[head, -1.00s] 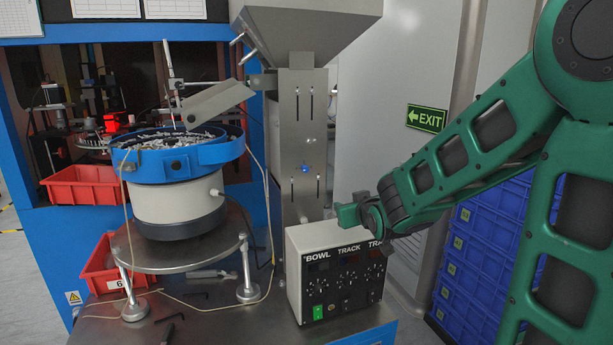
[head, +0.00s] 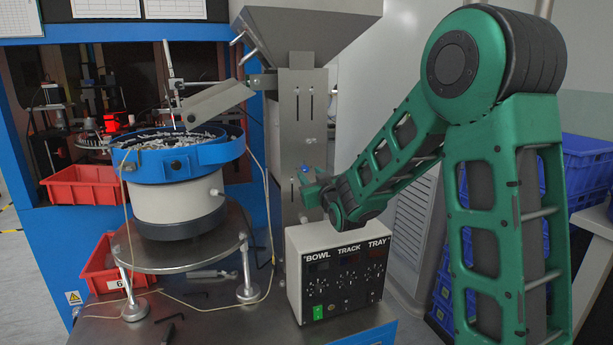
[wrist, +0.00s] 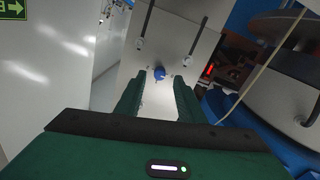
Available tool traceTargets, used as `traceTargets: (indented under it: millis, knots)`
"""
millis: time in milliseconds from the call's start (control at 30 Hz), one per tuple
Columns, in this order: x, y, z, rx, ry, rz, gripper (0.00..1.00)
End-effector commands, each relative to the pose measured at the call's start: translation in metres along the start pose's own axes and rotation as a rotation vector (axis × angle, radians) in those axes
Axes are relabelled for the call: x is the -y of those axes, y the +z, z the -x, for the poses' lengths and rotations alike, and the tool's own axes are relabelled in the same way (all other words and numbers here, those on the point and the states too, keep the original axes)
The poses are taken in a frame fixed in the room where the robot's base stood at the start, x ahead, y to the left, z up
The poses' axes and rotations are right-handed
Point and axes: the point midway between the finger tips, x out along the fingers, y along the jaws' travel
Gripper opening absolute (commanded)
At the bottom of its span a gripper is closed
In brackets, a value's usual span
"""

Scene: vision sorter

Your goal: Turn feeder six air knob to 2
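The air knob (wrist: 159,73) is a small round blue knob on the grey metal column (wrist: 172,35) under the hopper. In the head view the knob (head: 304,168) shows just above my gripper's end. My gripper (wrist: 159,76) is open and points at the column, with the knob framed between its two green fingertips. I cannot tell whether the fingertips reach around the knob or stop short of it. The gripper (head: 305,182) is partly hidden behind my wrist in the head view. The dial marks around the knob are too small to read.
A control box (head: 315,258) labelled BOWL, TRACK, TRAY stands below my gripper. The bowl feeder (head: 180,200) is to the left, with a red bin (head: 105,280) marked 6 near it. Blue crates (head: 590,150) stand at the right.

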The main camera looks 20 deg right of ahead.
Motion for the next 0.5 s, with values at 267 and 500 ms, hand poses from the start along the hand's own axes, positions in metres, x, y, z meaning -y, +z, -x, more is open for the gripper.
traceTargets:
  millis: [267,500]
  knots:
    - [0.0,0.0,-0.026,0.0,0.0,0.001,0.35]
    - [0.0,0.0,-0.029,0.0,0.0,0.001,0.35]
